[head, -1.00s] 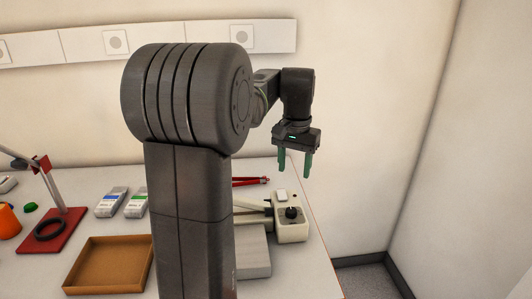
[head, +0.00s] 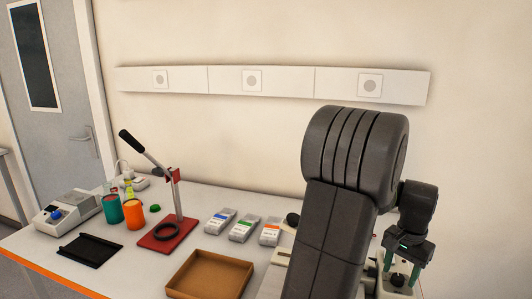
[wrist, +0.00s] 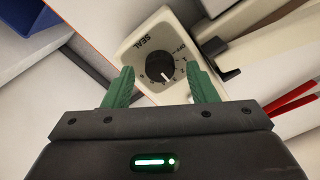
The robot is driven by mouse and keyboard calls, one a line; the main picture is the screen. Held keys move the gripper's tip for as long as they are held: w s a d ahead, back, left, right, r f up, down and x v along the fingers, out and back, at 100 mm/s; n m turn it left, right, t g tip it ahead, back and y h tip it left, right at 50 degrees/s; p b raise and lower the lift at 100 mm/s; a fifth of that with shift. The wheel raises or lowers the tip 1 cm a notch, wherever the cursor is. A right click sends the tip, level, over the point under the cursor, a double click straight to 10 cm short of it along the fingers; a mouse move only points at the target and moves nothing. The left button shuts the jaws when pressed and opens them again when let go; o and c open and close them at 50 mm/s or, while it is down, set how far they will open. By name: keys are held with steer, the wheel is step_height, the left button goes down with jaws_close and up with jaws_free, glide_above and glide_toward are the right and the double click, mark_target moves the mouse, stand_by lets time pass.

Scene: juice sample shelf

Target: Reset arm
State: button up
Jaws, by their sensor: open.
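My gripper (head: 402,268) is at the right end of the bench in the head view, pointing down, with its green fingers apart. In the wrist view the two green fingers (wrist: 160,88) are spread with nothing between them. Beyond them is a white sealer (wrist: 160,62) with a black dial and the word SEAL. In the head view the sealer (head: 397,291) is mostly hidden behind my arm and gripper.
An empty brown tray (head: 210,274) lies at the front. Several labelled packets (head: 243,229) lie behind it. A red-based lever press (head: 168,234), green cup (head: 112,209), orange cup (head: 134,214), black tray (head: 90,250) and white device (head: 68,211) stand left.

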steer(key=shift+f, duration=0.6)
steer(key=shift+r, duration=0.1)
